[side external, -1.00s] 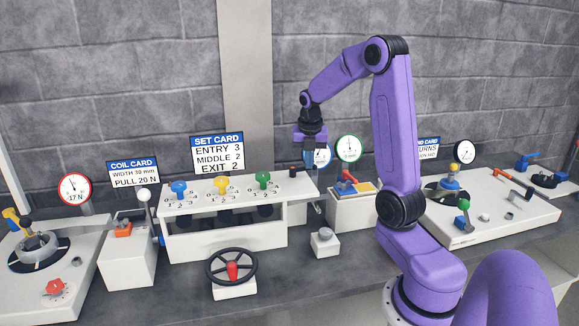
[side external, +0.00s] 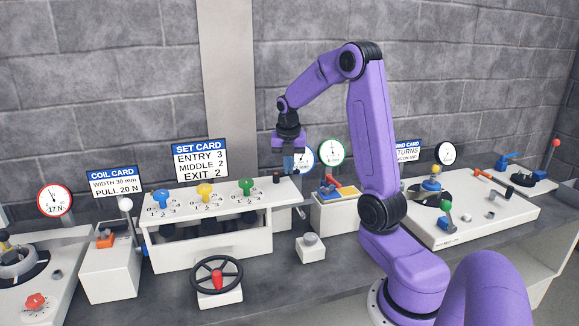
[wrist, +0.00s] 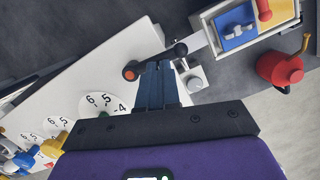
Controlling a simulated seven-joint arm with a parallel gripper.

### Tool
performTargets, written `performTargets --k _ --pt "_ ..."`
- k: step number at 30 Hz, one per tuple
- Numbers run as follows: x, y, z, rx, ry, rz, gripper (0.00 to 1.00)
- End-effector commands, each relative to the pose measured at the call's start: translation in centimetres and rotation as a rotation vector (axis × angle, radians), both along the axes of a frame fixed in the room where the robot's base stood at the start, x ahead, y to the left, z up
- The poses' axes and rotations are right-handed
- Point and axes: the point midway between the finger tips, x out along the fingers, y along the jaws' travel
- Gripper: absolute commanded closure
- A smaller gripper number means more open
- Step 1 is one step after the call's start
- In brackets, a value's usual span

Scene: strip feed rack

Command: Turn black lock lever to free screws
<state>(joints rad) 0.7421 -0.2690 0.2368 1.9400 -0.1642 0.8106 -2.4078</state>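The black lock lever (wrist: 158,61) sits at the right end of the white rack's top. In the wrist view it is a dark bar with an orange-red end at left and a rounded black end at right. My gripper (side external: 291,168) points down just above and right of that post. In the wrist view its blue fingers (wrist: 160,66) lie close together, with nothing seen between them, and their tips overlap the lever's middle in the picture. I cannot tell whether they touch it.
The rack (side external: 215,255) carries blue (side external: 161,199), yellow (side external: 205,193) and green (side external: 247,187) screw knobs over number dials. A black handwheel (side external: 217,275) stands in front. A white box with a grey button (side external: 311,243) and a blue-yellow tray unit (side external: 337,190) stand to the right.

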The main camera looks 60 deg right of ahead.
Motion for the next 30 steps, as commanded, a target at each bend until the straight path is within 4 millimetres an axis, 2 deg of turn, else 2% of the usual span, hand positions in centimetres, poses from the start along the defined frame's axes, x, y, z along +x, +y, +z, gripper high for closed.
performTargets --k 8,16,24,30 --pt "0.1 0.6 0.3 0.000 -0.003 0.004 1.00" --pt "-1.9 2.9 2.3 -0.001 -0.003 0.004 1.00" --pt "-2.5 3.7 8.0 -0.002 -0.006 0.003 1.00" --pt "-2.9 4.1 10.8 0.000 -0.003 0.003 1.00"
